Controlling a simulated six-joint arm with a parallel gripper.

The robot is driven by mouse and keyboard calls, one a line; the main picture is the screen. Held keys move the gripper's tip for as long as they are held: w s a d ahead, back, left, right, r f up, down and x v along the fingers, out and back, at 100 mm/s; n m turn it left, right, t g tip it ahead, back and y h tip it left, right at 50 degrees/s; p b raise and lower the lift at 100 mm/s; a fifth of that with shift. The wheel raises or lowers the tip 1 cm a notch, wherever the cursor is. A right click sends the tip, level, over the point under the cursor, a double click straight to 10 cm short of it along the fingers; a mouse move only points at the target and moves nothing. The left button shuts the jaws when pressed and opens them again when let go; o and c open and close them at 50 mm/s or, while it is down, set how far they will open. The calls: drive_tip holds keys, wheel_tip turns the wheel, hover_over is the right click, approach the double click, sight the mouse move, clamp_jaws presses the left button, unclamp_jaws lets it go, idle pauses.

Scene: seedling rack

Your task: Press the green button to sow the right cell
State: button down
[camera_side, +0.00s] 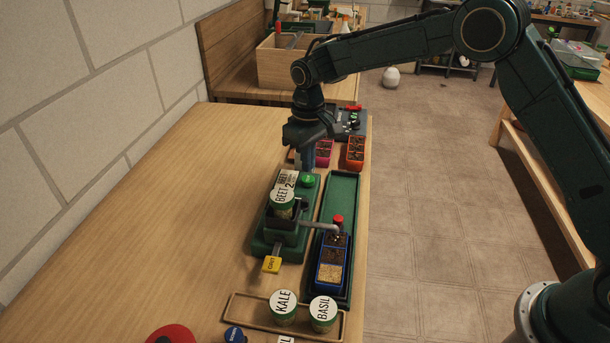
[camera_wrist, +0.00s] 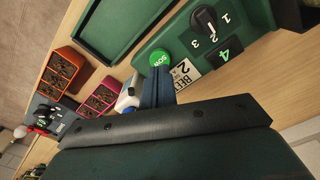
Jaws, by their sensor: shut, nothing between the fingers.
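The green button (camera_side: 308,181) sits on the far end of the green sowing machine (camera_side: 262,243); in the wrist view the button (camera_wrist: 160,58) reads SOW. My gripper (camera_side: 308,168) is shut and empty, its fingertips just above or beside the button; I cannot tell whether they touch it. The wrist view shows the fingertips (camera_wrist: 157,73) close by the button's edge. A BEET jar (camera_side: 283,203) stands on the machine. Its red-capped spout (camera_side: 325,227) reaches over the far part of a blue cell tray (camera_side: 330,279), whose nearest cell looks paler than the dark-soil cells.
The blue tray stands in a long green trough (camera_side: 342,190), empty at its far end. KALE (camera_side: 284,308) and BASIL (camera_side: 323,313) jars stand in a wooden tray in front. Red and pink pots (camera_side: 355,152) are behind. The table's left side is clear.

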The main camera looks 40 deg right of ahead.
sight(310, 179)
drive_tip(key=shift+r, duration=2.2)
drive_tip(key=s+d+r+m+t, duration=0.1)
drive_tip(key=s+d+r, duration=0.3)
drive_tip(key=s+r, duration=0.4)
drive_tip(key=s+d+r+t, duration=0.2)
drive_tip(key=s+d+r, duration=0.2)
drive_tip(key=s+r, duration=0.4)
drive_tip(key=s+d+f+m+t, duration=0.1)
drive_tip(key=s+d, duration=0.1)
drive_tip(key=s, duration=0.8)
drive_tip(key=s+d+f+m+t, duration=0.1)
drive_tip(key=s+d, duration=0.1)
drive_tip(key=s, duration=0.9)
drive_tip(key=shift+d+f+t, duration=0.25)
drive_tip(key=shift+d+t, duration=0.05)
drive_tip(key=shift+d, duration=0.1)
